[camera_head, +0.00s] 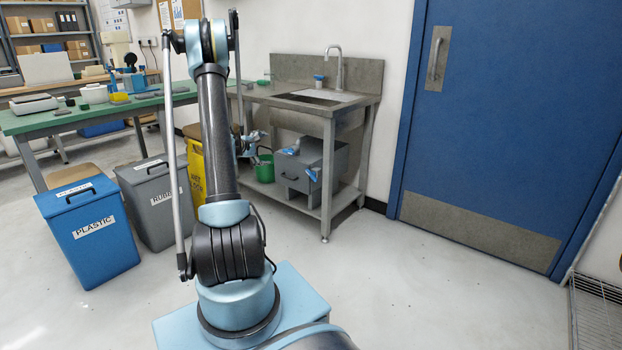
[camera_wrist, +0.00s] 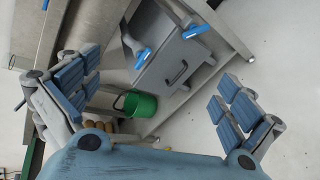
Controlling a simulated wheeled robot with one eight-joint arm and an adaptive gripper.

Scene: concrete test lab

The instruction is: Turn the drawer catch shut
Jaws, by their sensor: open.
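A grey drawer box (camera_head: 318,160) stands on the lower shelf of the sink bench. Its front, with a dark pull handle (camera_wrist: 178,74), shows in the wrist view, rotated in the picture.
A green bucket (camera_wrist: 138,104) is beside the box on the shelf (camera_head: 338,200). The sink bench (camera_head: 329,128) has legs near the box. A yellow sign (camera_head: 196,170) and bins (camera_head: 90,235) stand to the left. The floor in front of the blue door (camera_head: 505,110) is clear.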

